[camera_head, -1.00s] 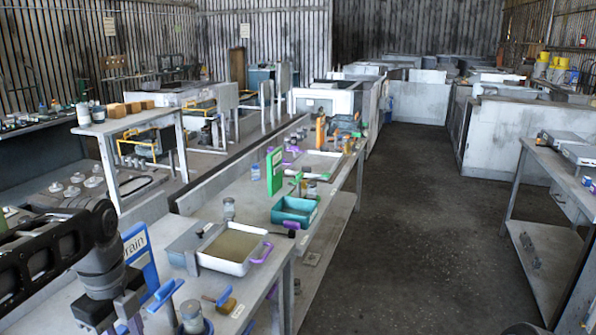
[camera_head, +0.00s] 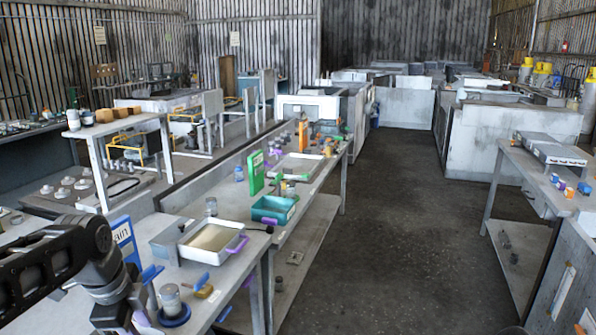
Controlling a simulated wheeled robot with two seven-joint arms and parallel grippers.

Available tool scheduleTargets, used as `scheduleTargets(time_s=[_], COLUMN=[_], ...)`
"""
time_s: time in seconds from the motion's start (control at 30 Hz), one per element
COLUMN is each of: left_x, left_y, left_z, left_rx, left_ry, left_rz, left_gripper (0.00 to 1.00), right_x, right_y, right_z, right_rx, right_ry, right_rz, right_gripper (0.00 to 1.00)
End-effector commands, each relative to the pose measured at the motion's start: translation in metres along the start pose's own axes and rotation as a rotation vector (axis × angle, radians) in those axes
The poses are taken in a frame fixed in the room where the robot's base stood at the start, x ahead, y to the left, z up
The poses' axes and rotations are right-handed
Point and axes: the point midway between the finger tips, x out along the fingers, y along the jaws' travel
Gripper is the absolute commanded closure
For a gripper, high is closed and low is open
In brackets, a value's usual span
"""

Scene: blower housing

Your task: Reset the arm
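My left arm comes in from the lower left, over the near end of the long workbench (camera_head: 228,283). My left gripper (camera_head: 128,316) is dark, points down and is partly cut off by the bottom edge. Its fingertips do not show clearly, so I cannot tell whether it is open or shut, or whether it holds anything. A grey cylinder on a blue base (camera_head: 171,300) stands just right of it, and a blue-handled brush (camera_head: 204,287) lies farther right. My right gripper is not in view.
A blue-framed sign (camera_head: 124,240) stands close behind my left wrist. A cream tray (camera_head: 212,240) with a purple handle and a teal bin (camera_head: 272,208) sit farther along the bench. Another table (camera_head: 533,178) stands at the right. The dark floor (camera_head: 385,240) between them is clear.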

Motion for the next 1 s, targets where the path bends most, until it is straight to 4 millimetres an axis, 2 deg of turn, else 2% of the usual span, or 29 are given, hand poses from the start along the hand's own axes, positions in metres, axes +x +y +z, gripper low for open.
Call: scheduleTargets(time_s=[0.17, 0.27, 0.37, 0.4, 0.47, 0.5, 0.57, 0.6, 0.67, 0.7, 0.8, 0.9, 1.0], left_x=[0.044, 0.092, 0.161, 0.19, 0.23, 0.254, 0.286, 0.305, 0.328, 0.34, 0.358, 0.365, 0.37], left_y=[-0.024, -0.03, -0.017, -0.004, 0.02, 0.041, 0.076, 0.103, 0.145, 0.174, 0.238, 0.288, 0.319], left_z=[-0.026, -0.052, -0.087, -0.101, -0.119, -0.129, -0.142, -0.148, -0.157, -0.162, -0.169, -0.173, -0.176], left_rx=[-0.293, -0.527, -0.835, -0.965, -1.146, -1.254, -1.4, -1.482, -1.576, -1.619, -1.649, -1.636, -1.62], left_ry=[0.093, 0.183, 0.29, 0.326, 0.361, 0.372, 0.371, 0.358, 0.323, 0.293, 0.204, 0.121, 0.071], left_rz=[-0.104, -0.126, -0.098, -0.071, -0.024, 0.011, 0.065, 0.102, 0.156, 0.191, 0.271, 0.35, 0.399], left_gripper=[0.66, 0.66, 0.66, 0.66, 0.66, 0.66, 0.66, 0.66, 0.66, 0.66, 0.66, 0.66, 0.66], right_x=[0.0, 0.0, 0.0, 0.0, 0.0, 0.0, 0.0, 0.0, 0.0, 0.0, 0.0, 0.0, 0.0], right_y=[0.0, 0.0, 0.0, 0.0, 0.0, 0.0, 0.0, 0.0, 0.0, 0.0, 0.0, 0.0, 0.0], right_z=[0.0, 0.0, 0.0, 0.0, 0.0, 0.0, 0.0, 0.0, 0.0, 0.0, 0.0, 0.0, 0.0], right_rx=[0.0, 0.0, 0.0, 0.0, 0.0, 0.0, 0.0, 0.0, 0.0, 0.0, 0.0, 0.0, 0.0], right_ry=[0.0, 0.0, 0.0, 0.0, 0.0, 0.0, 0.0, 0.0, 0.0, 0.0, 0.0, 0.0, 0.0], right_rz=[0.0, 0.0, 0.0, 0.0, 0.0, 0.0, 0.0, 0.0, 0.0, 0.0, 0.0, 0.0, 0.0], right_gripper=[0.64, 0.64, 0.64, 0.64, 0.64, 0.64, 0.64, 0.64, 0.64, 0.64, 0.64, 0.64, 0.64])
